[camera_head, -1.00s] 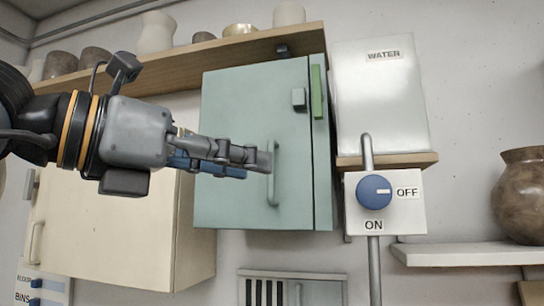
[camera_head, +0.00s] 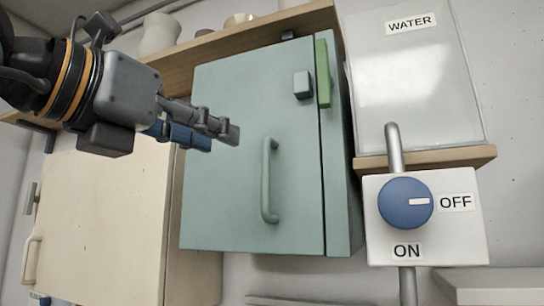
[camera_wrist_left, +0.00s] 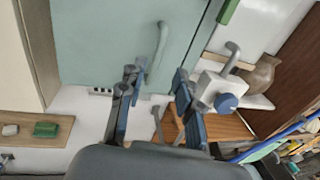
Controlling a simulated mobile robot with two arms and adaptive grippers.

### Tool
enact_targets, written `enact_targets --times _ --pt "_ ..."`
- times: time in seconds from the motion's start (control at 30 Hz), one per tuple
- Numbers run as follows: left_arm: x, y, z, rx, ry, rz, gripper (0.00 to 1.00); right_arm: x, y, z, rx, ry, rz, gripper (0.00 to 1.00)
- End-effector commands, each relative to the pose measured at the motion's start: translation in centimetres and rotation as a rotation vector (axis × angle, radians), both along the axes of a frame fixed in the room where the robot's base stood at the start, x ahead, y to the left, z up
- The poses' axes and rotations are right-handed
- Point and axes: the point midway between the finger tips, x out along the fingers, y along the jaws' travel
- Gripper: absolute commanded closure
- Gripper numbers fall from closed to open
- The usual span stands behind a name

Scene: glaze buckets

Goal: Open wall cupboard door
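The pale green wall cupboard's door (camera_head: 225,150) is closed, with a vertical bar handle (camera_head: 268,182) low on its right half. A small grey block (camera_head: 303,85) sits on the door's upper right, beside a bright green strip (camera_head: 323,72) at the door's edge. My left gripper (camera_head: 225,138) is in front of the door, up and left of the handle. In the left wrist view, its two fingers (camera_wrist_left: 155,82) are spread and empty. The handle (camera_wrist_left: 158,48) shows there just beyond the fingertips, apparently not held. My right gripper is not in view.
A cream cupboard (camera_head: 95,215) hangs left of the green one. A wooden shelf (camera_head: 250,45) with pots runs above. On the right are a white water tank (camera_head: 415,90), a pipe (camera_head: 394,150) and a blue OFF/ON knob (camera_head: 405,203).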

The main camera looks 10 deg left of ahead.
Motion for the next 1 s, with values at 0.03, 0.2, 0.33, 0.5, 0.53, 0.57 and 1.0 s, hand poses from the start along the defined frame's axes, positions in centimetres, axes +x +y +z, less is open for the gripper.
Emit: enact_targets --times 0.03,0.2,0.33,0.5,0.53,0.57,1.0 --pt "0.9 -0.4 0.2 0.002 0.006 -0.001 0.66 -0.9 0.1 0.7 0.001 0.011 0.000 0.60" --pt "4.3 -1.8 0.3 0.003 0.007 -0.001 0.66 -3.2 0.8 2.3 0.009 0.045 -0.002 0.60" --pt "6.9 -2.9 0.3 0.003 0.006 -0.003 0.66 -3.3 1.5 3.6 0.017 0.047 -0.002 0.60" --pt "9.5 -4.0 0.3 0.002 0.006 -0.002 0.66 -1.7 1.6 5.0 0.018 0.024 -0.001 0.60" --pt "9.9 -4.1 0.3 0.002 0.005 -0.002 0.66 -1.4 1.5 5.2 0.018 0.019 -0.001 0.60" --pt "10.2 -4.2 0.2 0.002 0.005 -0.001 0.66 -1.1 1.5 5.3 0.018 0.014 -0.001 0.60" --pt "11.4 -4.7 -0.1 0.002 0.001 -0.001 0.66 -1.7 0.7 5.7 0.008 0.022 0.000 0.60"
